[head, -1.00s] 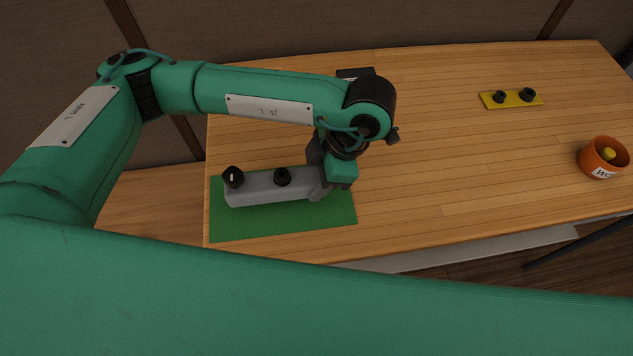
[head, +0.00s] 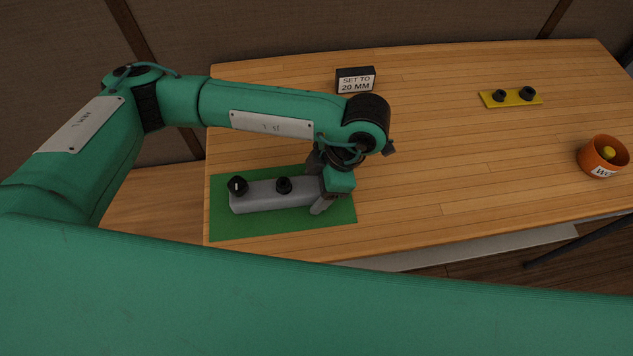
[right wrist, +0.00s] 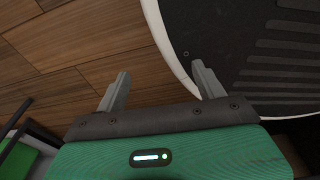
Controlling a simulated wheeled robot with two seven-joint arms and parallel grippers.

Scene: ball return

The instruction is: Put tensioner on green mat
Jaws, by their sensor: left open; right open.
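The tensioner, a long grey block (head: 262,196) with two black knobs on top, lies on the green mat (head: 280,226) at the table's front left. One knob (head: 237,186) carries a white mark. My left gripper (head: 319,187) is at the block's right end with its fingers open; the wrist partly hides that end, so I cannot tell whether a finger touches it. My right gripper (right wrist: 157,88) is open and empty in the right wrist view, above the brown floor.
A black sign (head: 356,81) reading "SET TO 29 MM" stands at the back. A yellow plate (head: 511,104) with two black knobs lies back right. An orange pot (head: 598,165) holding something yellow stands at the right. The table's middle is clear.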

